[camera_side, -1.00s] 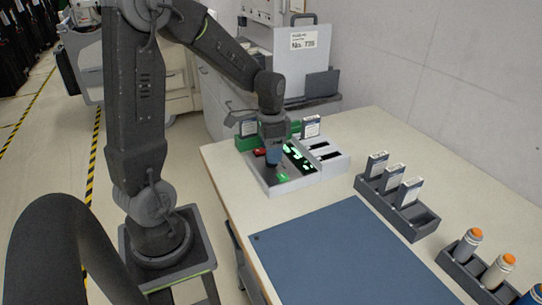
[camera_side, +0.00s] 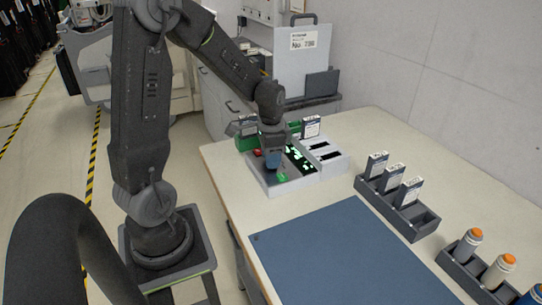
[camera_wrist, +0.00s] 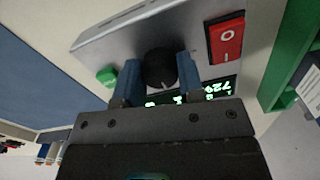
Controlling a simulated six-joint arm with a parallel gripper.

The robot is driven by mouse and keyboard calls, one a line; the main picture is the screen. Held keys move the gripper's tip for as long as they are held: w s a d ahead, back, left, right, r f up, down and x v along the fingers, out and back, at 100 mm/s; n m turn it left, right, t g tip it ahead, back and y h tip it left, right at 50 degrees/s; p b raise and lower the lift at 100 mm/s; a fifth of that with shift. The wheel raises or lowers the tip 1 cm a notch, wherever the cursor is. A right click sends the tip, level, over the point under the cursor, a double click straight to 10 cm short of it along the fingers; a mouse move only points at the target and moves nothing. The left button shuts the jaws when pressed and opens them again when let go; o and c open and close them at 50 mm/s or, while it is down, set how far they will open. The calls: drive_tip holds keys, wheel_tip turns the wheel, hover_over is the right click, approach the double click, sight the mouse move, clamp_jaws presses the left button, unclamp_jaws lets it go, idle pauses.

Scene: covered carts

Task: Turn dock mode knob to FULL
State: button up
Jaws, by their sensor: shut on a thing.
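The dock panel (camera_side: 310,178) is a light grey box on the table with a lit green display (camera_side: 300,156). Its round black knob (camera_wrist: 160,67) shows in the wrist view, between the two blue fingers of my gripper (camera_wrist: 158,75). My gripper (camera_side: 273,160) is shut on the knob, pointing down at the panel in the side view, where it hides the knob. The knob's mode labels are hidden or too small to read. Green digits on the display (camera_wrist: 216,90) show partly behind the gripper body.
A red rocker switch (camera_wrist: 226,40) and a green button (camera_wrist: 107,76) flank the knob. A green rack (camera_wrist: 290,60) stands close by. A grey holder (camera_side: 398,212) with cartridges and a blue mat (camera_side: 345,255) lie on the table. Several orange-capped bottles stand at right.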

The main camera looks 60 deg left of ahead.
drive_tip(key=shift+c, duration=0.6)
drive_tip(key=shift+n, duration=0.3)
drive_tip(key=n, duration=0.2)
drive_tip(key=shift+n, duration=0.4)
drive_tip(key=n, duration=0.5)
drive_tip(key=shift+n, duration=0.3)
drive_tip(key=o, duration=0.9)
drive_tip(key=shift+r, duration=0.1)
